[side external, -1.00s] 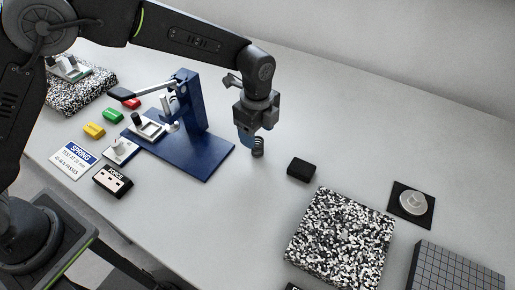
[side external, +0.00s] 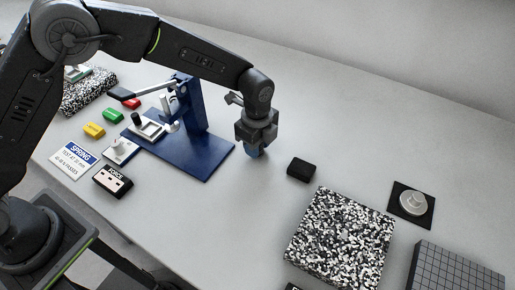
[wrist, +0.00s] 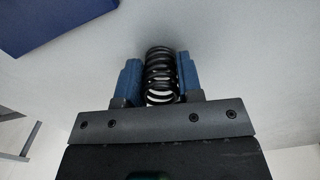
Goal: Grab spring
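The spring (wrist: 160,75) is a dark coil standing between the two blue fingertips of my gripper (wrist: 161,82) in the wrist view. The fingers lie close along both sides of it. Whether they press on it or leave a thin gap is not clear. In the side view my gripper (side external: 252,153) is low over the grey table, just right of the blue base plate, and the spring is hidden there by the fingers.
A blue press stand (side external: 205,150) is left of my gripper. A black block (side external: 301,169) lies close to the right. Farther right are a speckled block (side external: 340,238), a silver disc on a black pad (side external: 412,203) and a gridded block (side external: 458,270). The table behind is clear.

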